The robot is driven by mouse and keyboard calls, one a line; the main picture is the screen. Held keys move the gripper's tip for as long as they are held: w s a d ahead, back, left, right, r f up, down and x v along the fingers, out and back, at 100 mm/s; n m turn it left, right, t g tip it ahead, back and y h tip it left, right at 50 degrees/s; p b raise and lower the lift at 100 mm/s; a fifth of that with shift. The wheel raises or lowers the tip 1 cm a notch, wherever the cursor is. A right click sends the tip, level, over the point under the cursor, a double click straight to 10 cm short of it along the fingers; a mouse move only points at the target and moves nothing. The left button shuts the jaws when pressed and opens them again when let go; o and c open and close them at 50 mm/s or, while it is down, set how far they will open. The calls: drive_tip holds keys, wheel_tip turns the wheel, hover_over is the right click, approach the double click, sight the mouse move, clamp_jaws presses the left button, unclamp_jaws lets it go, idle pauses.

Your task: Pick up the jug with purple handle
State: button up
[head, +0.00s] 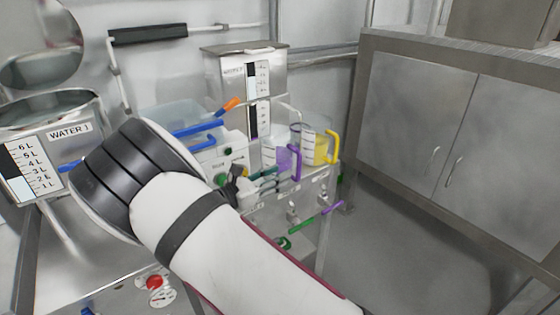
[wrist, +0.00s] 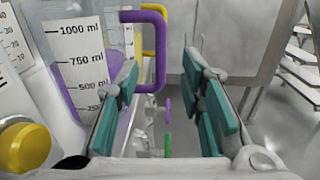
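The jug with the purple handle (head: 285,157) is clear, with a purple handle, and stands on the metal stand near the back in the head view. In the wrist view its clear, scaled body (wrist: 85,55) fills the upper left, and its purple handle (wrist: 160,55) sticks out to the right. My gripper (wrist: 165,105) is open, with teal finger pads apart and nothing between them. The handle is ahead of the fingers, nearer the left one. In the head view the gripper (head: 262,182) is small and partly hidden by my arm, just left of the handle.
A jug with a yellow handle (head: 325,147) stands right behind the purple one. Purple (head: 332,208) and green (head: 303,224) handled tools stick out from the stand's front. A blue-handled item (head: 195,130) and a tub are to the left. A metal cabinet (head: 440,140) stands right, with open floor before it.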

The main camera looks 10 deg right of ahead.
hover_over(298, 180)
drive_tip(key=shift+w+d, duration=0.1)
drive_tip(key=shift+w, duration=0.25)
clamp_jaws()
drive_tip(key=shift+r, duration=0.1)
